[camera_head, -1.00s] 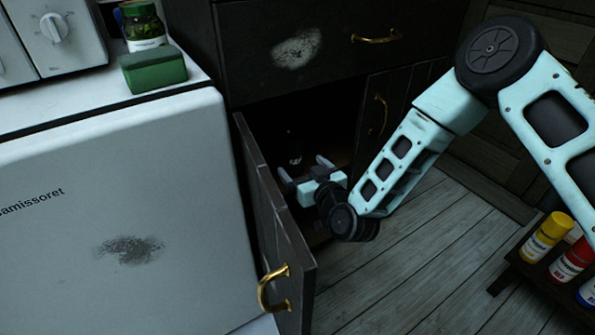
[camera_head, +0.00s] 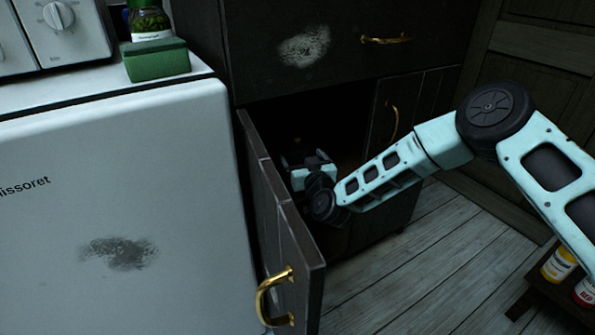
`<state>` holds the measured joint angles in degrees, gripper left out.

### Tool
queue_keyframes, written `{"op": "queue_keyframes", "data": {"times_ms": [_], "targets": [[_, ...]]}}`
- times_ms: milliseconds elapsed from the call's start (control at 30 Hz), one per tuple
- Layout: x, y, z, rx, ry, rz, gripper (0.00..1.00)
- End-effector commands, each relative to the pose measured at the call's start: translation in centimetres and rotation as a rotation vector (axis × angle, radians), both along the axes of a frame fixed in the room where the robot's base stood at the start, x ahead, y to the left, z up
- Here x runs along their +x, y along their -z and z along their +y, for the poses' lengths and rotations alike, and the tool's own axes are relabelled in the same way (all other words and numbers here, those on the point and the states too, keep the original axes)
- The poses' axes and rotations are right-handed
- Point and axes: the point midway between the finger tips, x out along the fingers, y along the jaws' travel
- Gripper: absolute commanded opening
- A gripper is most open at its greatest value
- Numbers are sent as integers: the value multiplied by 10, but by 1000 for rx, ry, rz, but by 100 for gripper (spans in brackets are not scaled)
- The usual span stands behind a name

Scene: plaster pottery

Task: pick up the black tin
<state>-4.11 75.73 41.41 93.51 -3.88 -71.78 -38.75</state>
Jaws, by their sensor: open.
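My gripper (camera_head: 303,158) is inside the dark open cabinet (camera_head: 345,110), low behind the open door. Its fingers point into the cabinet, and it is open. A small dark shape, possibly the black tin (camera_head: 297,147), shows faintly at or just beyond the fingers. Its outline is lost in the shadow, and my gripper partly hides it. I cannot tell whether it stands between the fingers or touches them.
The left cabinet door (camera_head: 277,225) stands open towards me, close to the left of my gripper. A white appliance (camera_head: 110,190) fills the left, with a green sponge (camera_head: 157,62) and a jar (camera_head: 150,22) on top. Spray cans (camera_head: 559,264) stand at the lower right.

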Motion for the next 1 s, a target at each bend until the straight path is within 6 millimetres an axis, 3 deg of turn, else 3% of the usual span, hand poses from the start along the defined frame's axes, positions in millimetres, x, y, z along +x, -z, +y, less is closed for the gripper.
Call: {"op": "queue_keyframes", "data": {"times_ms": [400, 700, 767, 933, 1000], "targets": [[43, 2, 20, 1, 0, -1, 87], [48, 0, 23, -1, -2, 0, 87], [48, 0, 23, -1, -2, 0, 74], [48, 0, 23, -1, -2, 0, 26], [48, -1, 22, -1, -2, 0, 24]]}}
